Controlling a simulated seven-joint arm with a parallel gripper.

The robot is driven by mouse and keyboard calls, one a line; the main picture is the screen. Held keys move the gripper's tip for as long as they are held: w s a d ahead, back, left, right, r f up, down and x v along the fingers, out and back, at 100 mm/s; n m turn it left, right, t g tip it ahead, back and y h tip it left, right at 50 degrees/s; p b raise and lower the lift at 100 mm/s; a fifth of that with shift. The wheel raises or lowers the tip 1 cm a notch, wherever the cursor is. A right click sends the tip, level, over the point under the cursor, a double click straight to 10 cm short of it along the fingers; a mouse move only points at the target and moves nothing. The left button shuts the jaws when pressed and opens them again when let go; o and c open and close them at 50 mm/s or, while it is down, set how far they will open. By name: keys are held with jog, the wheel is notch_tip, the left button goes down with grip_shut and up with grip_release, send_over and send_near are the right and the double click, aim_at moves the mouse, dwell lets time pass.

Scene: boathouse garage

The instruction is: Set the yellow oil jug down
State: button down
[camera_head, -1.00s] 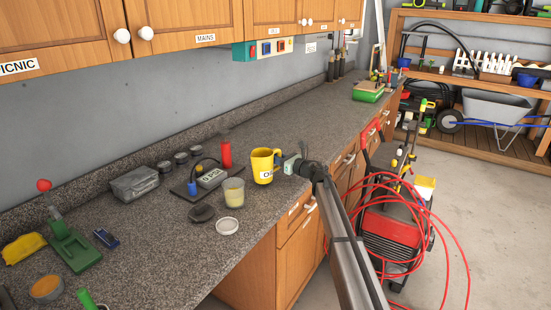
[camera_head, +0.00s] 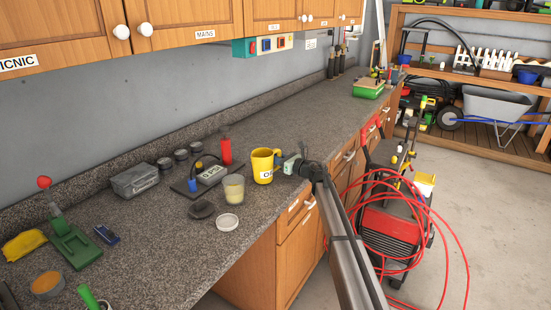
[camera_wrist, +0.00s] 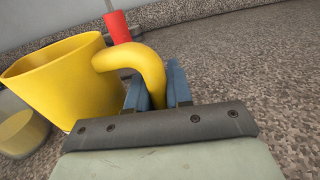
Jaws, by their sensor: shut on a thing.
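The yellow oil jug (camera_head: 262,164) is upright at the counter's front edge area, with a white label partly seen on its side. In the wrist view the jug (camera_wrist: 55,80) is at the left, its handle (camera_wrist: 145,65) curving toward me. My gripper (camera_head: 291,164) is at the jug's right side, and in the wrist view its blue fingers (camera_wrist: 158,88) are shut on the handle. The jug's base looks at or very near the counter top (camera_head: 310,140); I cannot tell whether it touches.
Left of the jug are a glass cup (camera_head: 233,189), a white lid (camera_head: 227,222), a dark round thing (camera_head: 202,209) and a scale (camera_head: 205,176). A red bottle (camera_head: 225,149) stands behind. The counter beyond the jug is clear up to a green box (camera_head: 367,92).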

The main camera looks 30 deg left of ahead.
jog(key=shift+f, duration=0.2)
jog(key=c, duration=0.9)
grip_release()
jog(key=shift+c, duration=0.2)
jog(key=c, duration=0.4)
jog(key=shift+d, duration=0.75)
jog(key=shift+d, duration=0.2)
